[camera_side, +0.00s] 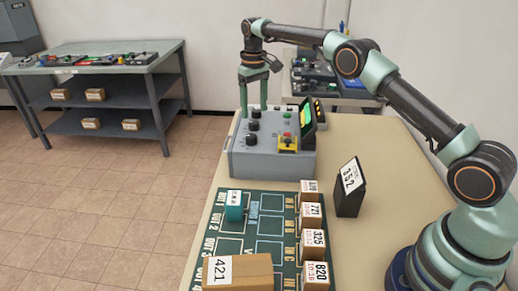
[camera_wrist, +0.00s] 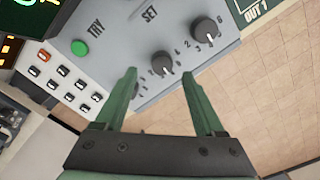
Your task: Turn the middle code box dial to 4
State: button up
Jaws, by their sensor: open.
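The grey code box (camera_side: 270,160) stands on the table with a row of black dials. The middle dial (camera_side: 253,125) also shows in the wrist view (camera_wrist: 161,62), just beyond the gap between my fingertips. I cannot read its setting for sure. The near dial (camera_wrist: 207,30) sits up and right of it, with numbers printed around it. The far dial (camera_side: 256,113) is close to my fingers in the side view and mostly hidden by a finger in the wrist view. My gripper (camera_wrist: 159,80) is open, empty, pointing down over the dials, apart from the middle dial.
A green button (camera_wrist: 79,47) and a keypad (camera_wrist: 62,80) are on the box, with a tilted screen (camera_side: 307,116) behind. A board (camera_side: 262,205) with numbered parcels lies in front. The floor left of the table is clear.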

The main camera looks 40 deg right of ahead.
aim_at(255, 122)
jog(key=shift+r, duration=1.55)
jog(key=shift+r, duration=0.1)
